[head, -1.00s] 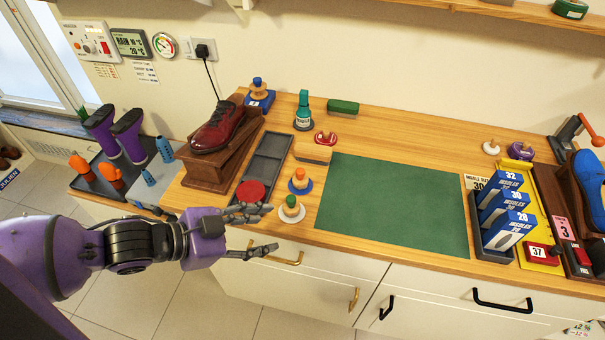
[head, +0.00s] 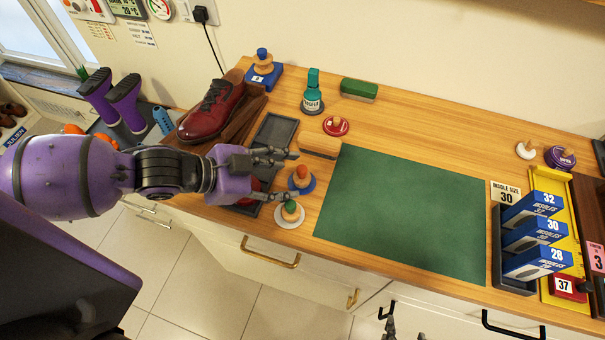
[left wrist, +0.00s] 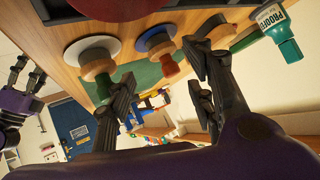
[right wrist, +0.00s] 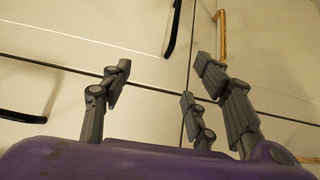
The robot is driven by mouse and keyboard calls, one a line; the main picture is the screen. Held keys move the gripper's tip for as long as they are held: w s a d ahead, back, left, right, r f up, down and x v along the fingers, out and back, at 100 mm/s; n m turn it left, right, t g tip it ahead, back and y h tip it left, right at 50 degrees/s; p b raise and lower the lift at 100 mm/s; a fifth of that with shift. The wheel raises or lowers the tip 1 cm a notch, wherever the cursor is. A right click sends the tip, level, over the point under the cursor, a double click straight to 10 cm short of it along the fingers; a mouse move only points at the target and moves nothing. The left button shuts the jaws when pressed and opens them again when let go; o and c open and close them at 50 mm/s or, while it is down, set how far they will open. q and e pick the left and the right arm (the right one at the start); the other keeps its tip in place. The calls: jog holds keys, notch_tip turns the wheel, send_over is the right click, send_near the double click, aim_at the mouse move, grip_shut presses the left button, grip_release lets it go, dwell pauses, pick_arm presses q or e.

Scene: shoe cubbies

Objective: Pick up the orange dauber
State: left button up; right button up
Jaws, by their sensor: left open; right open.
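The orange dauber (head: 302,172) has an orange top, a wooden body and a blue disc under it. It stands on the wooden counter left of the green mat, and shows upside down in the left wrist view (left wrist: 168,66). My left gripper (head: 284,175) is open just left of it, its fingers pointing right on either side of the dauber's line. In the left wrist view the dauber appears between the open fingers (left wrist: 160,85), with no clear contact. My right gripper (right wrist: 165,85) is open and empty, low in front of the drawers; only its tips show in the head view (head: 390,328).
A green-topped dauber (head: 290,208) on a white disc stands close to the near finger. A wooden brush (head: 320,146) lies just behind the orange dauber. A teal bottle (head: 313,92) and a red tin (head: 336,126) are further back. The green mat (head: 405,210) is bare.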

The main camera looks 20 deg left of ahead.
aim_at(298, 175)
pick_arm(q)
jog(key=x, duration=0.4)
jog(key=shift+w+a, duration=0.1)
jog(key=shift+w, duration=0.3)
jog(key=shift+c, duration=0.7)
jog(key=c, duration=0.8)
jog(key=shift+c, duration=0.2)
pick_arm(e)
jog(key=shift+w+a+r, duration=0.25)
jog(key=shift+w+a, duration=0.1)
jog(key=shift+w, duration=0.2)
